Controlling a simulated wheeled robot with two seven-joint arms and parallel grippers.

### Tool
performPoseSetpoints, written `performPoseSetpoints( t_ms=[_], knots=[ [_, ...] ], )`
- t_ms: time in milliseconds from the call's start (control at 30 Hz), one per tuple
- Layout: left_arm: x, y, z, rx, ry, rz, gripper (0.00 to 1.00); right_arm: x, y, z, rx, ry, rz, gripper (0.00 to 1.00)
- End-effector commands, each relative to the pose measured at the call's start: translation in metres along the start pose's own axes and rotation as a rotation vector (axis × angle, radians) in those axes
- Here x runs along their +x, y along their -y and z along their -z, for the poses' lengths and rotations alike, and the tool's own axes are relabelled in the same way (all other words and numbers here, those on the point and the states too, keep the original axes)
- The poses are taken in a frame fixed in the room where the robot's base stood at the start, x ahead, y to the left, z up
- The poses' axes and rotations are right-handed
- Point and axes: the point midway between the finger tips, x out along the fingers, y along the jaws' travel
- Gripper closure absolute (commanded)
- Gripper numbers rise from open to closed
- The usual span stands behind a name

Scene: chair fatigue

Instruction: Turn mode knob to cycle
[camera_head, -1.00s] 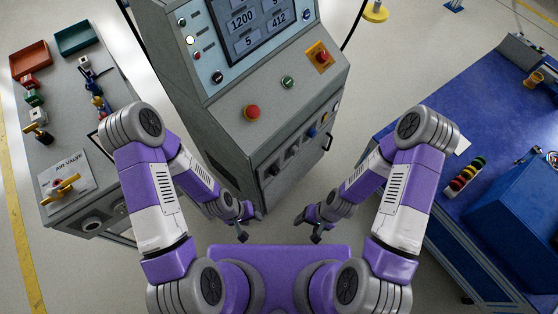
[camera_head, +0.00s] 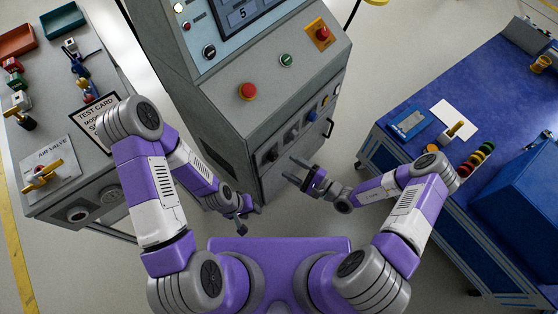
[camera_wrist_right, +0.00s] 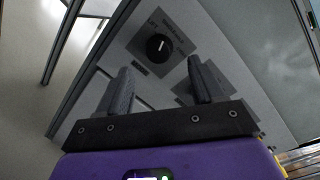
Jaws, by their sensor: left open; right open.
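The machine's lower front panel carries a row of knobs, including a black knob (camera_head: 272,154) at its left end and another dark knob (camera_head: 291,134) beside it. I cannot read which one is the mode knob. In the right wrist view, a round black knob (camera_wrist_right: 159,46) with a white pointer mark sits on a grey plate with blurred lettering. My right gripper (camera_head: 294,171) is open, in front of the panel; in its wrist view (camera_wrist_right: 163,82) the knob appears ahead, between the fingertips, with nothing held. My left gripper (camera_head: 241,228) is open and empty, low near the machine's base.
Above are a red button (camera_head: 248,91), an orange-backed emergency stop (camera_head: 321,34) and another black knob (camera_head: 209,51). A grey bench with a test card (camera_head: 93,119) and air valve (camera_head: 42,174) stands left. A blue bench (camera_head: 455,95) stands right.

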Motion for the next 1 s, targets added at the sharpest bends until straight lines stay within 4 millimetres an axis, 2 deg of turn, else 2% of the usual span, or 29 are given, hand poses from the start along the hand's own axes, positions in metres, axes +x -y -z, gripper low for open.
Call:
performPoseSetpoints(
  t_ms=[100,300,467,700,767,1000],
  knots=[
    [0.007,0.003,0.0,0.0,0.0,0.0,0.57,0.021,-0.002,-0.001,-0.001,0.006,-0.003,0.33],
    [0.014,0.005,0.001,0.0,0.0,0.0,0.57,0.049,-0.002,-0.001,0.0,0.005,-0.006,0.33],
    [0.015,0.006,0.001,0.0,0.0,0.0,0.57,0.059,-0.002,-0.002,0.001,0.005,-0.007,0.33],
    [0.015,0.006,0.001,0.0,0.0,0.0,0.57,0.06,-0.001,-0.002,0.002,0.004,-0.007,0.33],
    [0.015,0.006,0.001,0.0,0.0,0.0,0.57,0.06,-0.001,-0.002,0.001,0.004,-0.007,0.39],
    [0.015,0.006,0.001,0.0,0.0,0.0,0.57,0.059,-0.002,-0.002,0.001,0.004,-0.008,0.76]
  ],
)
